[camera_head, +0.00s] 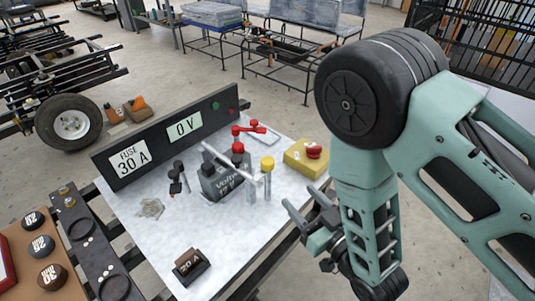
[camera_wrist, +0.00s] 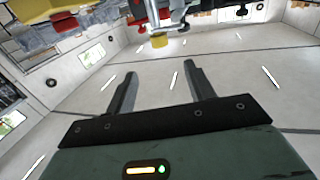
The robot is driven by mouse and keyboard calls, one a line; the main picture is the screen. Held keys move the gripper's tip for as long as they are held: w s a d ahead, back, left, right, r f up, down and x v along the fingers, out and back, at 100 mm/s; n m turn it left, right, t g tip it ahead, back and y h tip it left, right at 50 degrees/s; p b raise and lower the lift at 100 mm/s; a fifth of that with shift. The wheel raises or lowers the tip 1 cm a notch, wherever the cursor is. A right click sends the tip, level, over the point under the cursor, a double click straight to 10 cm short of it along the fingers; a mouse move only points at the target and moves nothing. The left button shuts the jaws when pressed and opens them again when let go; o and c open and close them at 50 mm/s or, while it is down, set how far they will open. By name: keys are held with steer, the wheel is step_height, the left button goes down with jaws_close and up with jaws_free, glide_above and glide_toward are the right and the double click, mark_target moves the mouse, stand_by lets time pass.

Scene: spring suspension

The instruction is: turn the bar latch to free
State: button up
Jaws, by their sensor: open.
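A post with a yellow cap (camera_head: 267,164) stands to the right of the bar's near end. The yellow cap also shows at the top of the wrist view (camera_wrist: 158,41). My gripper (camera_head: 299,204) is open and empty, right of and nearer than the battery, apart from it. Its two fingers (camera_wrist: 161,75) have only floor and wall between them in the wrist view.
A yellow box with a red button (camera_head: 306,157) is at the right. A 20 A fuse block (camera_head: 190,265) sits near the front. The table's front middle is clear.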

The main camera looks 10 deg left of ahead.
mark_target(272, 166)
steer(key=p+x, duration=0.4)
steer(key=x, duration=1)
steer(key=shift+w+a+p, duration=0.2)
steer(key=shift+w+p, duration=0.1)
steer(key=c, duration=1)
